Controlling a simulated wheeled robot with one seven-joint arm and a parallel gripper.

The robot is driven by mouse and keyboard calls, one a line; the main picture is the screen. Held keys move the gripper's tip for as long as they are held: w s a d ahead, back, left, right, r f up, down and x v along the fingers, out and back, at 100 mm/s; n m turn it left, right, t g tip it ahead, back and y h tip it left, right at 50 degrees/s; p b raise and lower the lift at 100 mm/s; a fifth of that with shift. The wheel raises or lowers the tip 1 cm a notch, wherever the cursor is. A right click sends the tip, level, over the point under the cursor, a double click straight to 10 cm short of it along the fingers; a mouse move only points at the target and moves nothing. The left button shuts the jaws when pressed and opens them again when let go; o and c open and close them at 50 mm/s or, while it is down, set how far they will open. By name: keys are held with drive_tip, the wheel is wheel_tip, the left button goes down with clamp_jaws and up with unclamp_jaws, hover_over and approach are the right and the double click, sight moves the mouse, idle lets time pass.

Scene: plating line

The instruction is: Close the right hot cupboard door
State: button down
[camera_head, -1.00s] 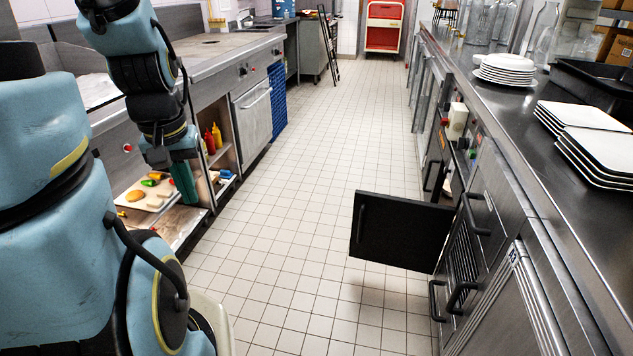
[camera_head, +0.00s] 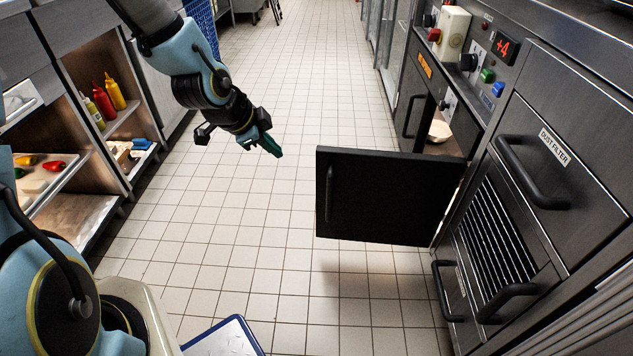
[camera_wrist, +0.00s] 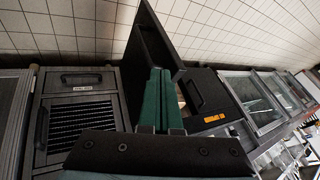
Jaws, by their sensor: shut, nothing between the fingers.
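The right hot cupboard door (camera_head: 385,196) is a black panel with a vertical bar handle near its left edge. It stands wide open, sticking out from the right-hand counter over the aisle. The cupboard opening (camera_head: 448,133) behind it shows a pale bowl (camera_head: 439,131) inside. My gripper (camera_head: 272,146) is shut and empty over the aisle, to the left of the door and apart from it. In the wrist view the green fingers (camera_wrist: 155,98) lie together, with the open door (camera_wrist: 157,45) beyond them.
A closed neighbouring door with a handle (camera_head: 411,115) sits farther along the counter. Drawers and a vent grille (camera_head: 488,235) are on the near right. Shelves with sauce bottles (camera_head: 104,99) line the left. A blue-edged white tray (camera_head: 224,338) is at the bottom. The tiled aisle (camera_head: 270,200) is clear.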

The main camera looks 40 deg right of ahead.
sight(317, 161)
drive_tip(key=d+f+b, duration=0.1)
drive_tip(key=d+f, duration=0.2)
drive_tip(key=d, duration=0.1)
drive_tip(key=d+f+m+b, duration=0.1)
drive_tip(key=d+f, duration=0.3)
drive_tip(key=w+d+f+m+h+b, duration=0.1)
drive_tip(key=d+f, duration=0.2)
drive_tip(key=d, duration=0.1)
drive_tip(key=shift+d+f, duration=0.1)
drive_tip(key=shift+f, duration=0.1)
drive_tip(key=shift+w+d+b, duration=0.3)
drive_tip(key=shift+w+d, duration=0.05)
drive_tip(key=shift+d, duration=0.05)
